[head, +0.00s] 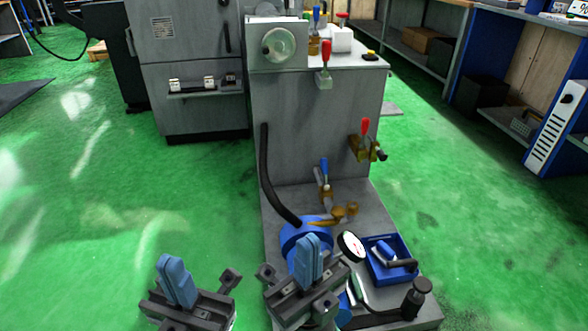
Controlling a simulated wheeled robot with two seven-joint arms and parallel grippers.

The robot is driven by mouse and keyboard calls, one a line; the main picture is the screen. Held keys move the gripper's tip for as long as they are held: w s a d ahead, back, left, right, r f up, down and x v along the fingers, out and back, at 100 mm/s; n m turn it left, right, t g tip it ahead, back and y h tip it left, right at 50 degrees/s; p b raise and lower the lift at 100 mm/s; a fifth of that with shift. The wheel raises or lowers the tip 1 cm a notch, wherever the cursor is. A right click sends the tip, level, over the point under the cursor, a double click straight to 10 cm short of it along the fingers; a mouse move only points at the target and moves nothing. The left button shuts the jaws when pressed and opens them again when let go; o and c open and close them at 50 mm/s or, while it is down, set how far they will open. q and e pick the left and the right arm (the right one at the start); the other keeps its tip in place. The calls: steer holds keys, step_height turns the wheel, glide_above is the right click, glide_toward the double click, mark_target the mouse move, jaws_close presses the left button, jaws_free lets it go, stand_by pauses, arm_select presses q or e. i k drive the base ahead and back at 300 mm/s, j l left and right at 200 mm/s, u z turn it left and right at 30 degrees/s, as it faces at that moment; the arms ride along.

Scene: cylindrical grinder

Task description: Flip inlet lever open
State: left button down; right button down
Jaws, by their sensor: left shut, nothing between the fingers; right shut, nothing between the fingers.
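Several small levers are on the grey machine stand (315,115); I cannot tell by label which is the inlet lever. A blue-handled lever (324,170) stands upright on a brass valve (325,190) low on the stand, above the blue pump (303,236). A red-handled lever (365,128) stands upright on a brass valve at the stand's right side. Another red lever (326,53) is near the top edge. My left gripper (171,264) is shut and empty at the lower left. My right gripper (309,243) is shut and empty, overlapping the pump in view, apart from the levers.
A black hose (268,175) curves down to the pump. A round gauge (351,245) and a blue tray (374,272) with a tool lie right of my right gripper. A grey cabinet (190,105) stands behind left. The green floor is clear at left and right.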

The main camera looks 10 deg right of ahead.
mark_target(325, 163)
steer(key=i+j, duration=0.15)
steer(key=j, duration=0.25)
steer(key=i+j+z, duration=0.1)
steer(key=j, duration=0.3)
steer(key=i+j, duration=0.2)
steer(key=j, duration=0.2)
steer(key=i+j+z, duration=0.1)
steer(key=j, duration=0.3)
steer(key=i+j, duration=0.15)
steer(key=j, duration=0.25)
steer(key=i+j, duration=0.3)
steer(key=i+l, duration=0.1)
steer(key=l, duration=0.25)
steer(key=i+l, duration=0.1)
steer(key=l, duration=0.25)
steer(key=z, duration=0.05)
